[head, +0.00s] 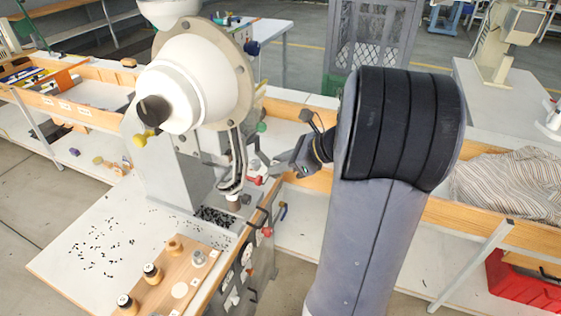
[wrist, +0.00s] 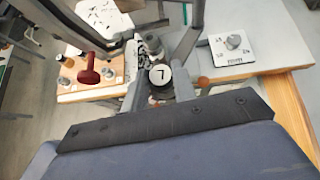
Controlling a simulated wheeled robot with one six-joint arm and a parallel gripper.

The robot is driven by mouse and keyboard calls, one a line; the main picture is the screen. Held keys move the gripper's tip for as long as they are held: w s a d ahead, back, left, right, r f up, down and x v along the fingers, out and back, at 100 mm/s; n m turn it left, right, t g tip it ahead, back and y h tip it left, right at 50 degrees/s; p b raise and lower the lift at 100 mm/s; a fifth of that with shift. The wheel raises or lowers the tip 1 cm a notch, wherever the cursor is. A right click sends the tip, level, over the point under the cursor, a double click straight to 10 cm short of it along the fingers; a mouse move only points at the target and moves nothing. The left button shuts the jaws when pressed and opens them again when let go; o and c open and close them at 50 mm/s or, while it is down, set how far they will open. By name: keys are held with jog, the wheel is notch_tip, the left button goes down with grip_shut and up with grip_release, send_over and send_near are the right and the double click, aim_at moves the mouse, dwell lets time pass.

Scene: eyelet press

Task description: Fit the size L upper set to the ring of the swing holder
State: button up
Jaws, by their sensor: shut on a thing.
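My gripper (wrist: 160,88) is shut on a dark round piece with a white top marked L, the size L upper set (wrist: 160,74). In the head view my gripper (head: 277,168) reaches in from the right, beside the press (head: 195,85). The set is too small to make out there. A curved dark arm (head: 238,160), which looks like the swing holder, hangs from the press head just left of my gripper. I cannot make out its ring, or whether the set touches it.
A wooden board (head: 180,284) with several dark-bodied and metal pieces lies on the white press table (head: 75,262). Small black bits are scattered there. A red knob (wrist: 89,72) and a marked plate with a metal knob (wrist: 236,47) flank my gripper in the wrist view.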

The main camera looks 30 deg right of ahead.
jog(key=o, duration=1.1)
jog(key=shift+c, duration=0.2)
jog(key=shift+r, duration=0.15)
jog(key=shift+r+p, duration=2.45)
jog(key=shift+p, duration=0.05)
